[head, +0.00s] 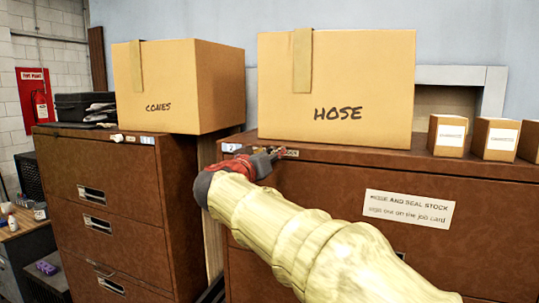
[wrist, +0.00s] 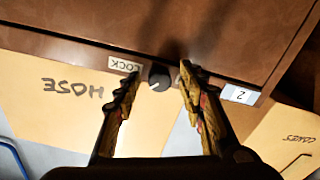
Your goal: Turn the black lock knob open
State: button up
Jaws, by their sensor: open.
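The black lock knob (wrist: 159,77) is a small round knob with a pale pointer mark, on the brown cabinet's top front edge. Beside it is a white LOCK label (wrist: 124,64). In the wrist view my gripper (wrist: 159,82) is open, with one finger on each side of the knob. I cannot tell whether either finger touches it. In the head view my gripper (head: 274,158) is at the top edge of the right cabinet (head: 300,190), and it hides the knob. The LOCK label (head: 291,153) shows just right of it.
A HOSE box (head: 335,85) stands on the right cabinet, close behind my gripper. A CONES box (head: 175,90) stands on the left cabinet (head: 120,210). Small cartons (head: 447,135) stand at the right. A number 2 label (wrist: 239,94) is beside one finger.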

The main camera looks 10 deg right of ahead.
jog(key=shift+c, duration=0.9)
jog(key=c, duration=0.7)
grip_shut()
jog(key=shift+n+b, duration=0.3)
jog(key=n+b, duration=0.1)
jog(key=n, duration=1.2)
jog(key=shift+g, duration=0.3)
jog(key=shift+n+p, duration=0.6)
jog(key=shift+n, duration=1.4)
